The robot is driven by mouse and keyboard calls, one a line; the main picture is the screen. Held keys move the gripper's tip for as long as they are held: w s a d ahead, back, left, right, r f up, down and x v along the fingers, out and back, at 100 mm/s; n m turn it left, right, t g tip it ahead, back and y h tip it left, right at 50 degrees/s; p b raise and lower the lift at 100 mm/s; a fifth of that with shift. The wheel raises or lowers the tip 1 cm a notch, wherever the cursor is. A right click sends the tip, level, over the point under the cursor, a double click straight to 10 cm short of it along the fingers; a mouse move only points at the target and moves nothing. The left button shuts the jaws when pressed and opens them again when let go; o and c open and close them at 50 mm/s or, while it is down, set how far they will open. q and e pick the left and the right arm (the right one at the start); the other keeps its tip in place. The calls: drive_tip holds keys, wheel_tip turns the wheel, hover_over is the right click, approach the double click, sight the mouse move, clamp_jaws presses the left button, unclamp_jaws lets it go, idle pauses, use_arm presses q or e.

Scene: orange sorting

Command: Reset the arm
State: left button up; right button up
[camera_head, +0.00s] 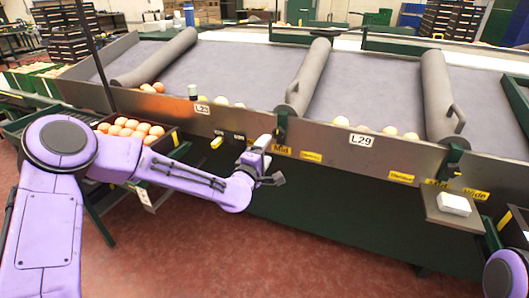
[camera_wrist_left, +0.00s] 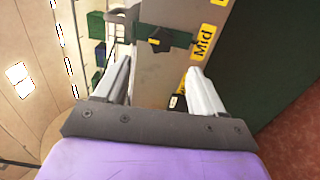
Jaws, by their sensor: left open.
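My left gripper (camera_head: 268,165) is at the end of the purple left arm, which reaches in from the left in the head view. It is close to the front panel (camera_head: 340,143) of the sorting table, near a yellow "Mid" label. In the left wrist view the two fingers of this gripper (camera_wrist_left: 162,90) stand apart with nothing between them. Only a purple part of my right arm shows at the bottom right corner of the head view. The right gripper is out of frame.
More oranges lie along the table's front lip. Grey rollers (camera_head: 308,75) divide the table's bed. A small shelf (camera_head: 435,212) with a white box (camera_head: 454,204) juts out at right. The red floor (camera_head: 190,250) in front is clear.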

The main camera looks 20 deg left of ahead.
use_arm(q)
drive_tip(key=s+a+f+m+g+y, duration=0.2)
drive_tip(key=s+f+m+g, duration=0.75)
drive_tip(key=s+f, duration=1.9)
drive_tip(key=s+a+f+m+g+y, duration=0.1)
drive_tip(key=s+a+f+g, duration=0.2)
drive_tip(key=s, duration=0.5)
drive_tip(key=s+a+f+m+g+y, duration=0.15)
drive_tip(key=s+f, duration=0.25)
drive_tip(key=s, duration=0.4)
wheel_tip(320, 180, up, 13)
drive_tip(key=n+p, duration=0.1)
drive_tip(key=p, duration=1.1)
drive_tip(key=shift+w+a+f+g+p, duration=0.2)
drive_tip(key=shift+a+g+p, duration=0.1)
drive_tip(key=shift+a+g, duration=0.1)
